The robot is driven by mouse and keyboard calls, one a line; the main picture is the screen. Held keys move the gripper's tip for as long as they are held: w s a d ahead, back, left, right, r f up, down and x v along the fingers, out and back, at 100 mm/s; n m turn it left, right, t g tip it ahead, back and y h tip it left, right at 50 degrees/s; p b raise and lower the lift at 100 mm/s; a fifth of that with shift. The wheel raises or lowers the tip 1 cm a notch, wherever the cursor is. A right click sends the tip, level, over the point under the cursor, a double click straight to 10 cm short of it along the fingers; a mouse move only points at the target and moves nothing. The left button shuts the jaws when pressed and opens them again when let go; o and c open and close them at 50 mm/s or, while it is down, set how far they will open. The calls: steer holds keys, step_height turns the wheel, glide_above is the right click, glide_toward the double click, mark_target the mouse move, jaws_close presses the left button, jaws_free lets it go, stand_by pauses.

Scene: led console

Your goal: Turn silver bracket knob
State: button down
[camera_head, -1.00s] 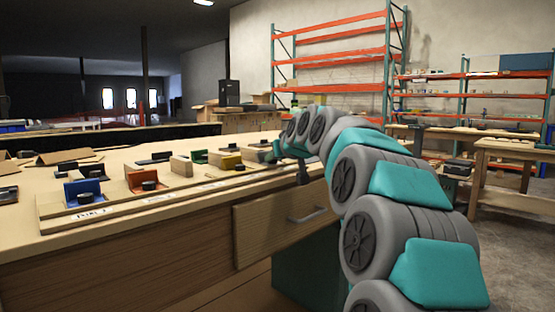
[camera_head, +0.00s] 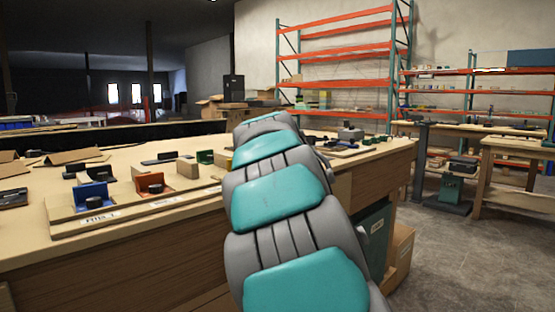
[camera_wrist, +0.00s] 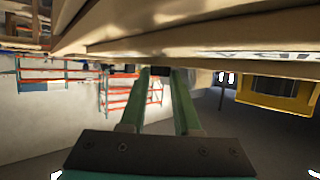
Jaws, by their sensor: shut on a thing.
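In the wrist view, the two teal fingers of my gripper (camera_wrist: 160,76) reach up the picture and nearly meet at their tips. A small dark thing, seemingly a knob (camera_wrist: 158,71), sits between the tips, and the gripper is shut on it. I cannot tell its bracket's colour in this view. In the head view, my arm covers the gripper and the spot on the bench where it works. The silver bracket does not show clearly in either current view.
In the head view, a blue bracket (camera_head: 90,195) and an orange bracket (camera_head: 150,182), each with a black knob, stand left of my arm. A green bracket (camera_head: 205,156) is farther back. A yellow bracket (camera_wrist: 280,90) is large at right in the wrist view. The bench (camera_head: 130,258) edge lies close.

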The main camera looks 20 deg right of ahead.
steer(key=shift+r, duration=0.15)
steer(key=c, duration=0.6)
jaws_free()
steer(key=shift+s, duration=0.1)
steer(key=shift+b+v, duration=0.55)
steer(key=shift+v, duration=3.25)
steer(key=shift+a, duration=0.1)
